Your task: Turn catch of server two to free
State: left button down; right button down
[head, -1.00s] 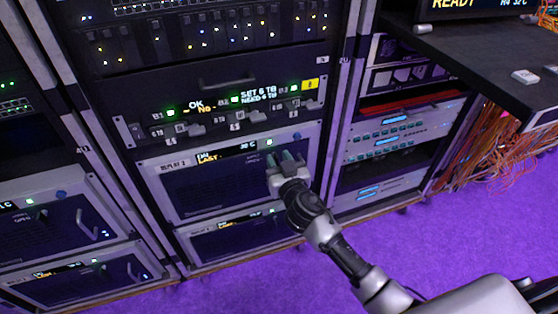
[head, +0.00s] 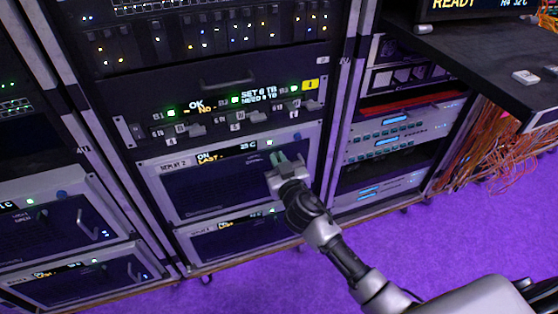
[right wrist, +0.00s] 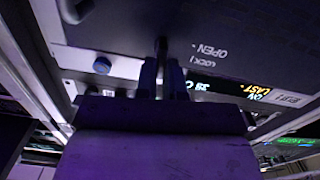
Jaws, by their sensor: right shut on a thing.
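Server two is the light grey unit labelled REPLAY 2 (head: 205,188), in the middle rack with its display lit. My right gripper (head: 281,157) is at the upper right of its front and hides the catch in the head view. In the right wrist view my right gripper's fingers (right wrist: 160,75) are shut on the catch (right wrist: 161,47), a small dark piece, beside the printed words OPEN and LOCK. The exact angle of the catch is hard to tell. My left gripper is not in view.
A blue knob (right wrist: 102,65) and a handle (right wrist: 75,8) sit close to my right gripper. Another server (head: 235,237) is just below. Above is a panel with several small levers (head: 235,120). A dark shelf (head: 470,60) juts out at right. The purple floor is clear.

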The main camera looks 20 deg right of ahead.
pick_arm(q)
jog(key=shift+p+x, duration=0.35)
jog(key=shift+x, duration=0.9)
pick_arm(e)
jog(key=shift+a+f+n, duration=0.2)
jog(key=shift+n, duration=2.55)
jog(key=shift+a+f+n, duration=0.2)
jog(key=shift+f+n, duration=0.05)
jog(key=shift+n, duration=2.45)
jog(key=shift+a+f+n, duration=0.2)
jog(key=shift+n, duration=2.55)
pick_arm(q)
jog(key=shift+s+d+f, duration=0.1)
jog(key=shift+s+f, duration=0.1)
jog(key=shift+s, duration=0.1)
pick_arm(e)
jog(key=c, duration=1.2)
grip_release()
jog(key=shift+c, duration=0.2)
